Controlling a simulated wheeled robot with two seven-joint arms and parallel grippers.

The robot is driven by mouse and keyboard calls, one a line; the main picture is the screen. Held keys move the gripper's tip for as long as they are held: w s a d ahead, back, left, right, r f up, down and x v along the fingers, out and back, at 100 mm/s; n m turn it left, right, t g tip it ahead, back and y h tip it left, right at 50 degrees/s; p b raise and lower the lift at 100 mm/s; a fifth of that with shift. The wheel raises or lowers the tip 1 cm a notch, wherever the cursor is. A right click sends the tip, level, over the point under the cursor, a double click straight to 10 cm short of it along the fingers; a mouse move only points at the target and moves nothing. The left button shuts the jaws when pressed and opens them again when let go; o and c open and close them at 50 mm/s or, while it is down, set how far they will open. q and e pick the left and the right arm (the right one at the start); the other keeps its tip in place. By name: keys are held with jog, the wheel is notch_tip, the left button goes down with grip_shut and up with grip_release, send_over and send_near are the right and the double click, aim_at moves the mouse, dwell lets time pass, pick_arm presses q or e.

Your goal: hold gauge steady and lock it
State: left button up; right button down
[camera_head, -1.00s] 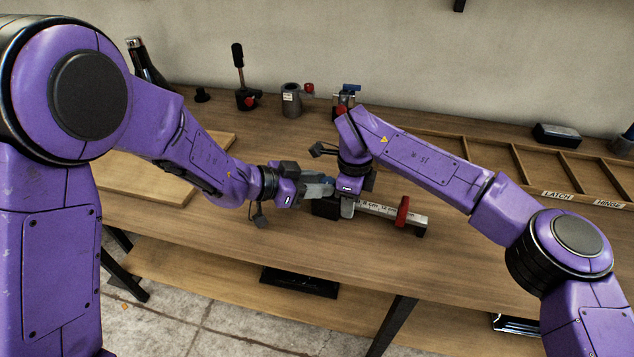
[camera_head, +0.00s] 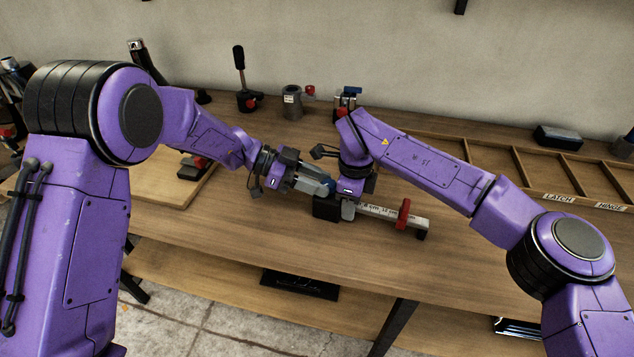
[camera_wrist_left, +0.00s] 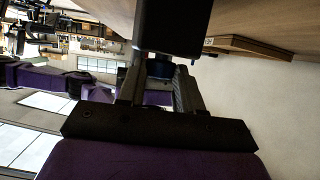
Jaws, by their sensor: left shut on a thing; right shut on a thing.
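The gauge (camera_head: 380,212) lies on the wooden bench, a pale bar with printed centimetre marks. It has a black block (camera_head: 326,208) at its left end and a red slider (camera_head: 403,213) near its right end. My left gripper (camera_head: 325,185) is shut at a blue part (camera_head: 332,186) above the black block; the blue part also shows between the fingers in the left wrist view (camera_wrist_left: 160,69), against the dark block (camera_wrist_left: 172,25). My right gripper (camera_head: 348,208) points down and is shut on the gauge beside the black block; its exact contact is partly hidden.
A wooden divided tray (camera_head: 515,165) with LATCH and HINGE labels lies at the right. A black-handled lever tool (camera_head: 239,78), a grey cylinder (camera_head: 292,102) and a blue-topped tool (camera_head: 349,91) stand at the back. A wooden board (camera_head: 150,200) lies at the left. The bench front is clear.

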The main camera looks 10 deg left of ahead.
pick_arm(q)
jog(key=m+g, duration=0.2)
jog(key=g, duration=0.1)
jog(key=w+m+g, duration=0.1)
jog(key=m+g, duration=0.2)
jog(key=shift+w+d+y, duration=0.1)
jog(key=shift+y, duration=0.3)
jog(key=shift+r+m, duration=0.1)
jog(key=shift+m, duration=0.2)
jog(key=o, duration=0.7)
jog(key=shift+o, duration=0.2)
